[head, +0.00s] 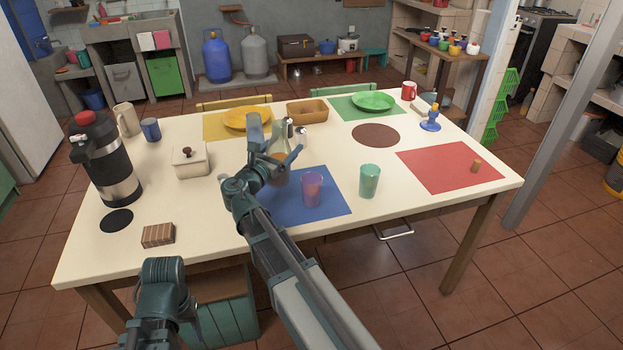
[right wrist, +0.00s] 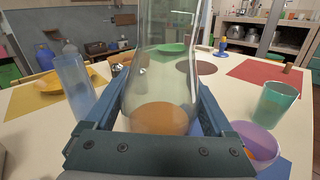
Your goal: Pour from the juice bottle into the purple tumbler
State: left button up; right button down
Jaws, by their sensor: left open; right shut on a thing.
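My right gripper (head: 284,160) is shut on the clear glass juice bottle (right wrist: 165,75). Orange juice shows low in the bottle, between the fingers in the right wrist view. The bottle looks close to upright, and the arm partly hides it in the head view. The purple tumbler (head: 312,192) stands on the blue mat, just right of and nearer than the bottle. It also shows at the lower right of the right wrist view (right wrist: 262,140), with a bit of orange low inside. My left gripper (head: 163,300) is open and empty at the table's near left edge.
A green tumbler (head: 370,181) stands right of the blue mat (head: 335,207). A blue glass (right wrist: 74,88) stands left of the bottle. A white lidded box (head: 190,163), black flask (head: 105,165) and wooden block (head: 158,235) are left. The red mat (head: 440,168) holds a cork.

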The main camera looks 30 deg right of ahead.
jog(key=shift+f+n, duration=0.25)
jog(key=shift+n, duration=0.45)
notch_tip(320, 180, up, 5)
jog(key=p, duration=0.5)
jog(key=shift+r, duration=0.1)
notch_tip(320, 180, up, 16)
jog(key=p, duration=1.6)
dwell(0.4)
